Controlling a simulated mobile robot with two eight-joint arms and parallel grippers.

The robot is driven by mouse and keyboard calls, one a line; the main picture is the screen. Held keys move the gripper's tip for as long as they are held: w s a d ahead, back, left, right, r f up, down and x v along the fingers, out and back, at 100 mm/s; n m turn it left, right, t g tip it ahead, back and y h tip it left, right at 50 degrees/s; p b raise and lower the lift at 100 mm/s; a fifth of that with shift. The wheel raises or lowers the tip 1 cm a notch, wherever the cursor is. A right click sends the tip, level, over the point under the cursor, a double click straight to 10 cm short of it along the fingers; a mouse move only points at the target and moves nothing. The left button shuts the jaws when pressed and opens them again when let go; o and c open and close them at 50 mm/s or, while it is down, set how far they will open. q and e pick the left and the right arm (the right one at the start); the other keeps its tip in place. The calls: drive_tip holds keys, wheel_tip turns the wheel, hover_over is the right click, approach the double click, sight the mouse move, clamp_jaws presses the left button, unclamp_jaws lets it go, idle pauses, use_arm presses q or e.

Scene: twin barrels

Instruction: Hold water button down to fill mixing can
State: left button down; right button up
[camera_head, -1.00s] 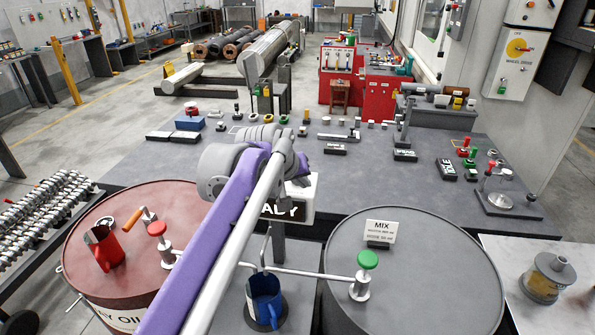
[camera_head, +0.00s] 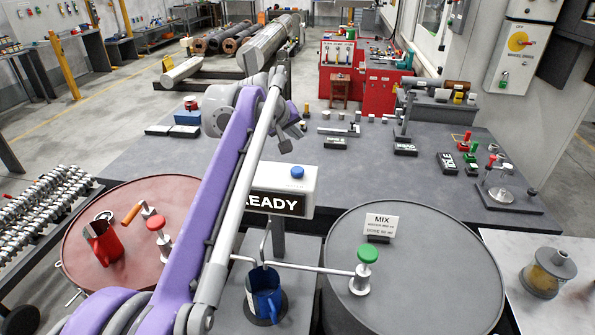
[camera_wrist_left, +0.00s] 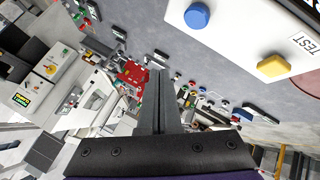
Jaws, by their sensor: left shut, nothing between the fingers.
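A blue mug-like can (camera_head: 263,297) stands on a dark round pad beneath thin spouts. A green button (camera_head: 368,254) tops a metal post on the grey barrel (camera_head: 440,270). A red button (camera_head: 156,224) tops a post on the red barrel (camera_head: 75,245). The white box reading READY (camera_head: 287,184) has a blue button (camera_head: 297,172), which also shows in the left wrist view (camera_wrist_left: 197,16). No label marks the water button. My left gripper (camera_head: 285,146) is shut and empty, above and behind the box; its fingers (camera_wrist_left: 157,78) are together in the left wrist view. My right gripper is not visible.
A red jug (camera_head: 103,243) stands on the red barrel. A MIX sign (camera_head: 381,227) stands on the grey barrel. A yellow button (camera_wrist_left: 272,66) shows beside the TEST label. The wide grey table (camera_head: 330,165) behind has free room in its middle and small items farther back.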

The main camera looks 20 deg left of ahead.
use_arm(q)
drive_tip(key=b, duration=0.4)
hover_over(300, 167)
drive_tip(key=s, duration=0.3)
drive_tip(key=f, duration=0.7)
drive_tip(key=shift+w, duration=0.2)
drive_tip(key=shift+w+f, duration=0.1)
drive_tip(key=shift+f, duration=0.35)
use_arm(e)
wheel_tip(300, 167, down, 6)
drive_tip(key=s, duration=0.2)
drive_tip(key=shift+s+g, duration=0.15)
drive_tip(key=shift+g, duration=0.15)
use_arm(q)
drive_tip(key=shift+f, duration=0.4)
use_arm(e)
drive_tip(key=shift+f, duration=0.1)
use_arm(q)
drive_tip(key=shift+f, duration=0.5)
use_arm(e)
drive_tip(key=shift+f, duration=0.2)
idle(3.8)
